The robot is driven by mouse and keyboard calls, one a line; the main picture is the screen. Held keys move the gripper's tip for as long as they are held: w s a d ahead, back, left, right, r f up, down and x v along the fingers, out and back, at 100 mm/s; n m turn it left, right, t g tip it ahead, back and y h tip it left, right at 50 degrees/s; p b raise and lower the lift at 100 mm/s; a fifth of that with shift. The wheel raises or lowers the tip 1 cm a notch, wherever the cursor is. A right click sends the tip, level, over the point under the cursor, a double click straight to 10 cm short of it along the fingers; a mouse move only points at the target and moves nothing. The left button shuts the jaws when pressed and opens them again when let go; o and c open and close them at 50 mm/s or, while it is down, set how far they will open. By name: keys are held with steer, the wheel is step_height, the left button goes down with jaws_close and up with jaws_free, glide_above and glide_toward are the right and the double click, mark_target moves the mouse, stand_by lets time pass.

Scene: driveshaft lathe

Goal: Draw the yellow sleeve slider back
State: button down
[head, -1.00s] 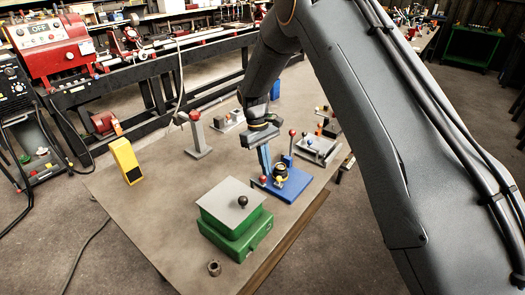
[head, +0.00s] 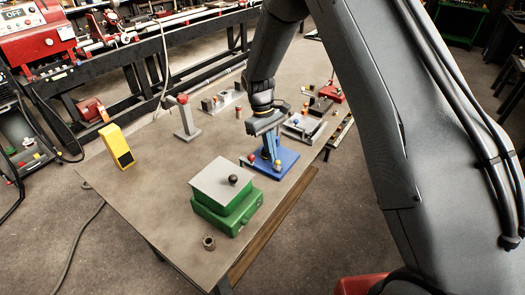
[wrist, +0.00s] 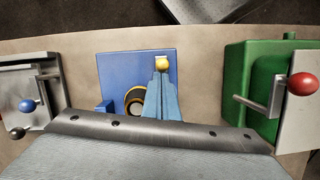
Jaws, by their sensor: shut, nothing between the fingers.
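The blue base plate (head: 287,157) lies on the table in the head view, and it also shows in the wrist view (wrist: 112,68). A small yellow knob (wrist: 162,63) stands on it and shows beside my fingers in the head view (head: 279,163). A round black sleeve with a yellow ring (wrist: 135,98) sits on the plate, partly covered by my gripper body. My gripper (wrist: 160,80) has slim blue fingers, shut and empty, pointing down over the plate. Their tips appear close to the yellow knob; I cannot tell whether they touch. In the head view, the gripper (head: 271,153) hides most of the sleeve.
A grey fixture (wrist: 38,95) stands on the other side. A yellow block (head: 115,146) and a nut (head: 209,243) are on the table (head: 150,185).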

steer(key=shift+s+d+f, duration=0.1)
steer(key=shift+s+d, duration=0.3)
steer(key=shift+d, duration=0.05)
steer(key=b+v, duration=0.2)
steer(key=v, duration=0.6)
steer(key=shift+b, duration=0.3)
steer(key=shift+w+a, duration=0.1)
steer(key=s+d+r+m+t+y, duration=0.1)
steer(key=s+d+m, duration=0.3)
steer(key=s, duration=0.7)
steer(key=s+d+r+m+t, duration=0.2)
steer(key=s+d+m, duration=0.2)
steer(key=s+d, duration=0.5)
steer(key=s, duration=0.2)
steer(key=shift+s+r+t+y, duration=0.3)
steer(key=shift+r+y, duration=0.1)
